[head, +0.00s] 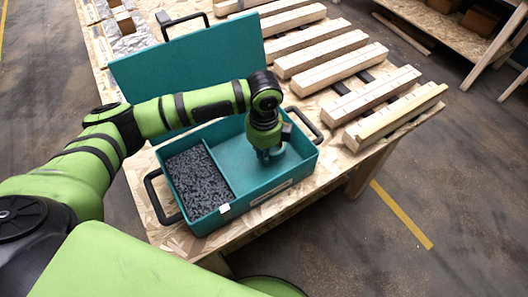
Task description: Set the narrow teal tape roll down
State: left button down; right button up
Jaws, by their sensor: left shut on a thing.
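An open teal toolbox (292,178) stands on the wooden table, its lid (190,67) tipped back. A divider splits it into a left compartment full of small dark grey pieces (198,182) and a larger right compartment (232,152). My left gripper (269,155) points down into the right compartment, towards its right side. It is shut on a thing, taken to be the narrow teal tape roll. The roll is too small and too close in colour to the box to make out clearly, and I cannot tell whether it touches the floor. My right gripper is not in view.
Several pale wooden beams (335,60) lie in a row on the table (160,228) behind and right of the box. Black handles (160,195) stick out at the box's ends. A shelf (440,28) stands at the far right. The right compartment's visible floor left of my gripper looks clear.

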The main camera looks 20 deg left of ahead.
pick_arm(q)
jog(key=shift+f, duration=0.5)
jog(key=shift+f, duration=0.1)
jog(key=c, duration=1.3)
grip_release()
notch_tip(320, 180, up, 12)
jog(key=shift+r+b, duration=0.2)
jog(key=shift+b, duration=0.3)
